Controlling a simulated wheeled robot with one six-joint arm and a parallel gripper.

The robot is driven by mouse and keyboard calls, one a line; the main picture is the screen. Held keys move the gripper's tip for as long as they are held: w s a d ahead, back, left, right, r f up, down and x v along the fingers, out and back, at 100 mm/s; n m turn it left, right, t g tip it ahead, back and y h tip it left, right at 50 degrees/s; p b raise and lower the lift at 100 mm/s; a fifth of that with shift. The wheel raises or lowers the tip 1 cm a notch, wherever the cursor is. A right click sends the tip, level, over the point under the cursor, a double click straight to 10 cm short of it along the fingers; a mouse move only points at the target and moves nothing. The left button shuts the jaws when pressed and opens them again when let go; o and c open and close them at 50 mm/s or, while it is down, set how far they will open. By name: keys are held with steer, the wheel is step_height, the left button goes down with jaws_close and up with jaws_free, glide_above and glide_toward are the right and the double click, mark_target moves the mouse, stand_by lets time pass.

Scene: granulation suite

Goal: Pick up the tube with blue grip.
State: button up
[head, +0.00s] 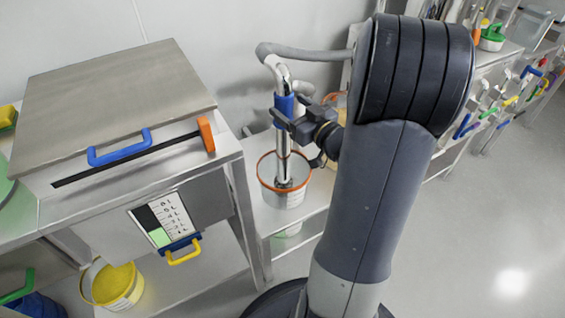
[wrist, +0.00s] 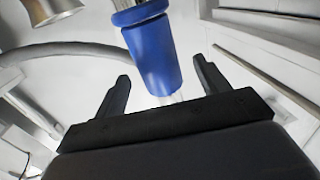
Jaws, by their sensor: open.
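The metal tube (head: 283,140) stands nearly upright with its lower end inside a clear bucket with an orange rim (head: 261,178). Its blue grip (head: 284,106) is on the upper part, below a bend where a grey hose joins. My gripper (head: 282,118) is at the height of the blue grip, close to it. In the wrist view the blue grip (wrist: 152,50) lies ahead of and between the two open dark fingers (wrist: 160,88). Whether the fingers touch it I cannot tell; no finger looks closed on it.
A steel cabinet (head: 115,85) with a blue handle (head: 119,148) and an orange handle (head: 206,134) stands left. The bucket rests on a low steel shelf (head: 248,212). The grey hose (head: 315,54) runs right behind my arm. A yellow-filled bucket (head: 112,285) sits lower left. Open floor lies right.

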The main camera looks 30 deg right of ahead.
steer(key=shift+w+a+f+b, duration=0.15)
steer(key=shift+w+b, duration=0.1)
steer(key=shift+w, duration=0.65)
steer(key=shift+w+a+b, duration=0.15)
steer(key=shift+w+b, duration=0.05)
steer(key=shift+w, duration=0.7)
steer(key=shift+w+a+f+b, duration=0.15)
steer(key=shift+w+b, duration=0.1)
steer(key=shift+w, duration=0.65)
steer(key=shift+r, duration=0.1)
steer(key=shift+c, duration=0.3)
jaws_close()
